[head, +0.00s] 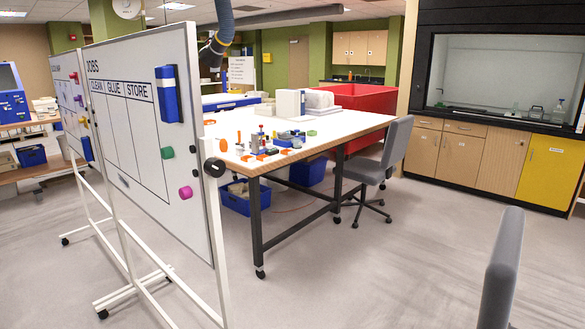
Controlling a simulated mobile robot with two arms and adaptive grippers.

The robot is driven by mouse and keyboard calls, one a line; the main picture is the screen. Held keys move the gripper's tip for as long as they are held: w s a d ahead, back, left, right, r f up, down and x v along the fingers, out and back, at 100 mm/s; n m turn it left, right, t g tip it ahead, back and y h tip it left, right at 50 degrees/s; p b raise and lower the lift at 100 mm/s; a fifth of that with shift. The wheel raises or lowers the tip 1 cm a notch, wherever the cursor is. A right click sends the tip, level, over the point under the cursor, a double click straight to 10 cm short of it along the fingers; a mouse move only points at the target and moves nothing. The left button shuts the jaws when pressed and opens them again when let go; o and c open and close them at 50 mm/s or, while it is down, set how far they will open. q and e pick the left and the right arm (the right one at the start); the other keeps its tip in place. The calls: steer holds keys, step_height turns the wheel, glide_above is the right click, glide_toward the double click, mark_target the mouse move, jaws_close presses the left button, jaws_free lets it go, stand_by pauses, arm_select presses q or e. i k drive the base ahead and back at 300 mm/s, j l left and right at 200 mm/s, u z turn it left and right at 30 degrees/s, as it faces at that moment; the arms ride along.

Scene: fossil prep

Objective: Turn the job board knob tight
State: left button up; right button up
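The job board (147,120) is a white panel on a wheeled white frame at the left, headed JOBS with columns CLEAN, GLUE and STORE. A round black knob (214,167) sits at the right edge of its frame, by the upright post. I cannot tell from here how tight it is. Green (167,153) and magenta (186,192) magnets and a blue holder (168,94) are on the board's right side. Neither of my grippers is in view.
A white-topped table (330,130) with small tools stands behind the board. A grey chair (385,165) is at its right end, and another grey chair back (501,268) is near at the lower right. The floor (350,275) between is clear.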

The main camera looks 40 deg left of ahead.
mark_target(214, 167)
steer(key=z, duration=2.25)
steer(key=j+z, duration=0.45)
steer(key=k+j+z, duration=0.1)
steer(key=z, duration=0.35)
steer(key=k+j+z, duration=0.15)
steer(key=j+z, duration=0.3)
steer(key=k+j+z, duration=0.15)
steer(key=z, duration=0.3)
steer(key=k+j+z, duration=0.2)
steer(key=z, duration=0.25)
steer(key=k+j+z, duration=0.25)
steer(key=k+z, duration=1)
steer(key=k+l+z, duration=0.2)
steer(key=k+z, duration=0.15)
steer(key=z, duration=0.15)
